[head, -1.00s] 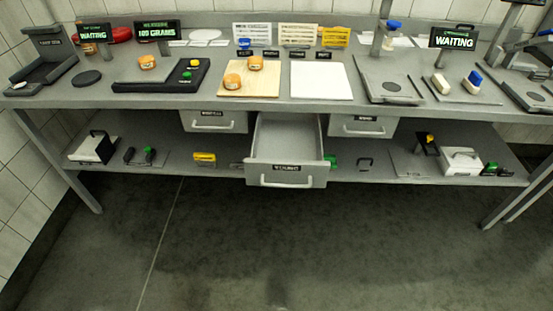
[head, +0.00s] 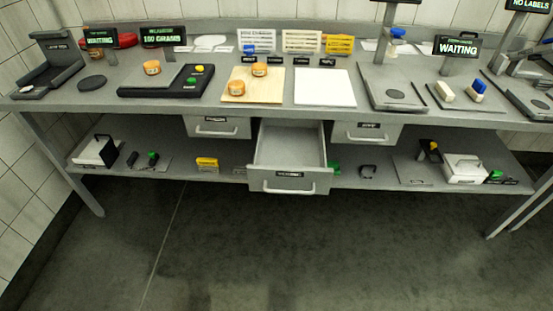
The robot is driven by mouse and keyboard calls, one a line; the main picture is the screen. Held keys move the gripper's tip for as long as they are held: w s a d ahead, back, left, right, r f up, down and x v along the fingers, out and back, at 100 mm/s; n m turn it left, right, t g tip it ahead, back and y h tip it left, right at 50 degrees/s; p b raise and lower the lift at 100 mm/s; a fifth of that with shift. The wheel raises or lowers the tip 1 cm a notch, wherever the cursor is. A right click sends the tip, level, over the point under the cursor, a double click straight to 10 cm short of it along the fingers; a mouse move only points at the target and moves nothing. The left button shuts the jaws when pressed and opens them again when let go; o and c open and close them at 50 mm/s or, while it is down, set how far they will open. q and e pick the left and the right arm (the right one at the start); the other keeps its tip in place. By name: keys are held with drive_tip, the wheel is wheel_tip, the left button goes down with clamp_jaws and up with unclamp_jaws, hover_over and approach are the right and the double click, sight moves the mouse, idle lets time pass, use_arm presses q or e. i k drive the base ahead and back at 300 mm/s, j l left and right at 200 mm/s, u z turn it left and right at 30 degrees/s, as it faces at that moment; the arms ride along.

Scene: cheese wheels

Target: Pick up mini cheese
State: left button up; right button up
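Three small orange cheese wheels show in the head view. One mini cheese (head: 152,67) sits on the grey plate of the black scale (head: 135,92), whose display (head: 163,37) appears to read 100 grams. A second mini cheese (head: 260,69) is at the back of the wooden board (head: 266,97), and a third (head: 238,87) is at its left side. Neither of my grippers is in view, so whether they are open or shut is hidden.
An open, empty-looking drawer (head: 290,150) juts out below the bench (head: 215,106). A white board (head: 324,87) lies right of the wooden board. Stations with "waiting" displays (head: 457,46) stand on both sides. The floor in front (head: 330,250) is clear.

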sight(152, 67)
drive_tip(key=i+j+z, duration=0.25)
drive_tip(key=j, duration=0.4)
drive_tip(key=j+z, duration=0.25)
drive_tip(key=j, duration=0.4)
